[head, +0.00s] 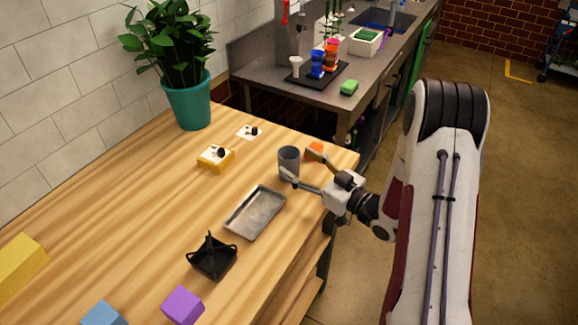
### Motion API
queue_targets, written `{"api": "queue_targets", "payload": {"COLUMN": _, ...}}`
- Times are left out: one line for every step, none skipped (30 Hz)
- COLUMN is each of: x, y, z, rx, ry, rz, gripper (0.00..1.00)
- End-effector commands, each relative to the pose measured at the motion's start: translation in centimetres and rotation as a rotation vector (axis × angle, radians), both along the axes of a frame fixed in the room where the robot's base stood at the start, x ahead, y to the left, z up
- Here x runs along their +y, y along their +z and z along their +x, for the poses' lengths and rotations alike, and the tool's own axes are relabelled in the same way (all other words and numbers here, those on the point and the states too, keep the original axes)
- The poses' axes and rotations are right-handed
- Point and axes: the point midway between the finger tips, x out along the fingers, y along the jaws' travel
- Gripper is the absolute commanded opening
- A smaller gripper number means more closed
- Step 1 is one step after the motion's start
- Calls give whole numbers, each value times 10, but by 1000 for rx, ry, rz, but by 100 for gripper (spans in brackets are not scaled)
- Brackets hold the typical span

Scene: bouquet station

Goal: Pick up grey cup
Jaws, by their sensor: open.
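The grey cup (288,160) stands upright on the wooden table (130,215), near its far right corner. My gripper (298,165) is open, with one finger in front of the cup's lower right side and the other behind it to the right. The fingers point left toward the cup. Whether either finger touches the cup, I cannot tell. The cup's lower right side is partly hidden by the near finger.
An orange block (315,148) lies close to the far finger. A metal tray (255,212) lies in front of the cup, and a black holder (211,257) nearer. The table's right edge is close.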

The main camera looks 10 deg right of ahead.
Motion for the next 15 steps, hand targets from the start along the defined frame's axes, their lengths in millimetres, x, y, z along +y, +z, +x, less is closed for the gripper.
{"api": "queue_targets", "payload": {"x": 4, "y": -1, "z": 5, "rx": 0, "ry": 3, "rz": -1, "gripper": 61}}
{"api": "queue_targets", "payload": {"x": 5, "y": -1, "z": 7, "rx": -1, "ry": 3, "rz": -2, "gripper": 61}}
{"api": "queue_targets", "payload": {"x": 8, "y": -1, "z": 11, "rx": 0, "ry": 3, "rz": -2, "gripper": 61}}
{"api": "queue_targets", "payload": {"x": 9, "y": -1, "z": 13, "rx": 0, "ry": 2, "rz": -1, "gripper": 61}}
{"api": "queue_targets", "payload": {"x": 10, "y": -1, "z": 14, "rx": 0, "ry": 1, "rz": -1, "gripper": 61}}
{"api": "queue_targets", "payload": {"x": 11, "y": -1, "z": 16, "rx": 0, "ry": 1, "rz": -1, "gripper": 61}}
{"api": "queue_targets", "payload": {"x": 11, "y": 0, "z": 17, "rx": 0, "ry": 1, "rz": -1, "gripper": 61}}
{"api": "queue_targets", "payload": {"x": 12, "y": 0, "z": 18, "rx": 0, "ry": 1, "rz": -1, "gripper": 61}}
{"api": "queue_targets", "payload": {"x": 12, "y": 0, "z": 19, "rx": 1, "ry": 1, "rz": -1, "gripper": 61}}
{"api": "queue_targets", "payload": {"x": 12, "y": 0, "z": 19, "rx": 1, "ry": 1, "rz": -1, "gripper": 61}}
{"api": "queue_targets", "payload": {"x": 12, "y": 0, "z": 20, "rx": 1, "ry": 1, "rz": -1, "gripper": 61}}
{"api": "queue_targets", "payload": {"x": 12, "y": 0, "z": 20, "rx": 1, "ry": 0, "rz": -1, "gripper": 61}}
{"api": "queue_targets", "payload": {"x": 12, "y": 0, "z": 19, "rx": 1, "ry": 0, "rz": -1, "gripper": 61}}
{"api": "queue_targets", "payload": {"x": 12, "y": 0, "z": 19, "rx": 1, "ry": 0, "rz": -1, "gripper": 61}}
{"api": "queue_targets", "payload": {"x": 12, "y": 0, "z": 19, "rx": 1, "ry": 0, "rz": -1, "gripper": 61}}
